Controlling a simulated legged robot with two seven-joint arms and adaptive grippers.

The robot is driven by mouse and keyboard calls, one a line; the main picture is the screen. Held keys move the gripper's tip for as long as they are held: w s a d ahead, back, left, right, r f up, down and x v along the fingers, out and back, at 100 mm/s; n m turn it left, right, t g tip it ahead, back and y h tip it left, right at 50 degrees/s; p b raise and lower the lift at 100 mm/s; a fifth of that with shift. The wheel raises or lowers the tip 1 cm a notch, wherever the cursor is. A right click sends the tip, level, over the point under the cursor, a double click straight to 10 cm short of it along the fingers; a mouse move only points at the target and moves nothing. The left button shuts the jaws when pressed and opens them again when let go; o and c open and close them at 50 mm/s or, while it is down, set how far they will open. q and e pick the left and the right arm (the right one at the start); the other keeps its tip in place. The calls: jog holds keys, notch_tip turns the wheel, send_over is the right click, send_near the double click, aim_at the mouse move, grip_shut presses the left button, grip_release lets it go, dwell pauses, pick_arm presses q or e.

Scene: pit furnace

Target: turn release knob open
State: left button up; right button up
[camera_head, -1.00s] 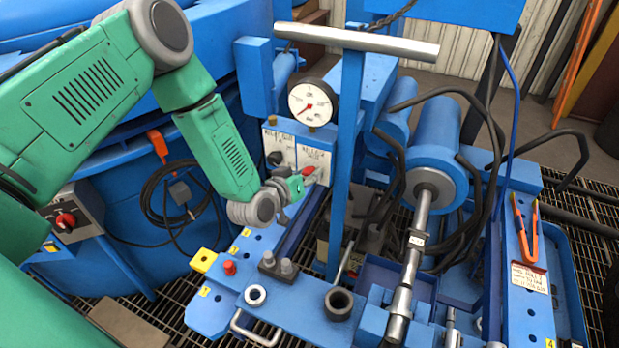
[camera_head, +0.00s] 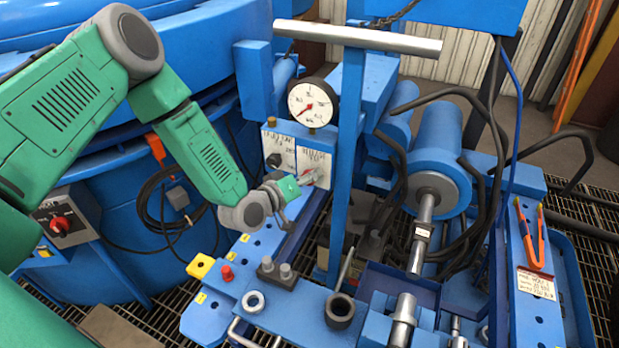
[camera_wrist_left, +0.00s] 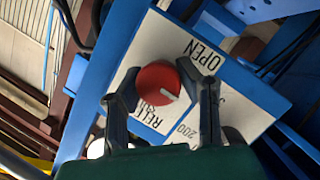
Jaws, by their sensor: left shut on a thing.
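The round red release knob (camera_wrist_left: 158,82) shows in the left wrist view on a white label plate (camera_wrist_left: 195,80) with "OPEN" and "RELE..." lettering. A white line on the knob points to the lower right there. My left gripper (camera_wrist_left: 165,95) is shut on the knob, a dark finger on either side of it. In the head view my left gripper (camera_head: 300,180) is at the right-hand white plate under the pressure gauge (camera_head: 312,102), and it mostly hides the knob. My right gripper is not in view.
A black knob (camera_head: 273,160) sits on the neighbouring plate. A blue post (camera_head: 347,170) with a steel crossbar (camera_head: 358,38) stands just right of the panel. The blue cylinder (camera_head: 437,175) with its rod and hoses is further right.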

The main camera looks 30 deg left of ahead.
pick_arm(q)
jog(key=shift+s+f, duration=0.2)
jog(key=shift+f, duration=0.1)
jog(key=o, duration=1.2)
jog(key=shift+a+r, duration=0.1)
jog(key=shift+r, duration=0.05)
jog(key=shift+w, duration=0.1)
jog(key=v, duration=1.2)
jog(key=shift+a, duration=0.1)
